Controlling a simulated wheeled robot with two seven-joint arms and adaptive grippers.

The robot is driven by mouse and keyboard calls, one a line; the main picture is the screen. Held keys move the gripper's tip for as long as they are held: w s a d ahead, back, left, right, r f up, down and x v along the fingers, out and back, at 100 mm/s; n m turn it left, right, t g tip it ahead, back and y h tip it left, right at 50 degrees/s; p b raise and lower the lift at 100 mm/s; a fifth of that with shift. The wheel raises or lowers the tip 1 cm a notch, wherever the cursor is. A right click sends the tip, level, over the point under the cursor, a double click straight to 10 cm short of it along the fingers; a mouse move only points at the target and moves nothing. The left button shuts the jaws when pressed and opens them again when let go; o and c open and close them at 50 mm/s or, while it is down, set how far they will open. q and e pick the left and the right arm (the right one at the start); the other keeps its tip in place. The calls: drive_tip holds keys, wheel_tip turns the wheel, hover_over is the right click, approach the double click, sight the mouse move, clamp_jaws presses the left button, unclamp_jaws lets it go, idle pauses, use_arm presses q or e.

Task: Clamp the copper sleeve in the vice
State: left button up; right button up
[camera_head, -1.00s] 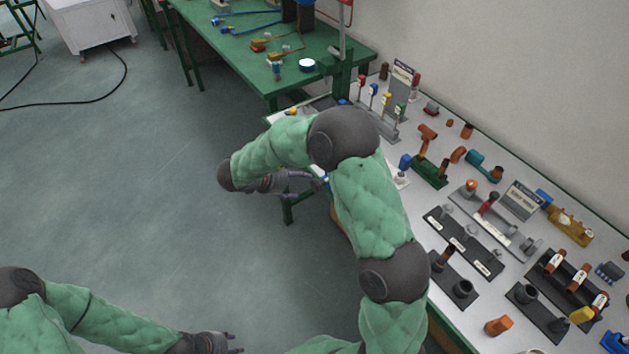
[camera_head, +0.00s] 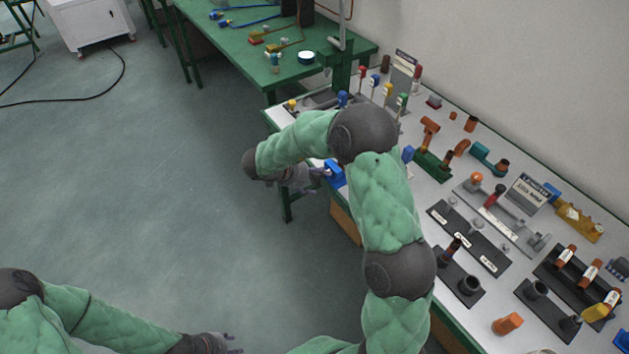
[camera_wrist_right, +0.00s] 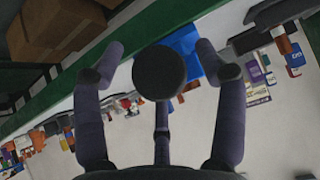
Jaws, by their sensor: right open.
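A blue block (camera_head: 335,173), possibly the vice, sits at the front edge of the white bench; I cannot be sure what it is. A blue shape (camera_wrist_right: 183,48), probably the same block, shows in the right wrist view, partly behind a dark disc (camera_wrist_right: 160,73). My right gripper (camera_head: 317,177) is open, its fingertips close to the block's left side; contact cannot be told. In the wrist view its fingers (camera_wrist_right: 160,46) are spread. My left gripper (camera_head: 232,345) is low, away from the bench, its fingers barely visible. Several copper-coloured parts, such as one fitting (camera_head: 508,323), stand on the bench; which is the sleeve is unclear.
The white bench (camera_head: 400,322) carries black stands, a black rack (camera_head: 570,283), a green fixture (camera_head: 433,165) and a grey fixture. A green table (camera_head: 335,60) adjoins at the back. Cardboard boxes (camera_wrist_right: 50,35) show below the bench edge.

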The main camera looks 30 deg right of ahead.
drive_tip(key=shift+d+f, duration=0.15)
drive_tip(key=shift+d, duration=0.05)
drive_tip(key=c, duration=1.1)
drive_tip(key=shift+c, duration=0.2)
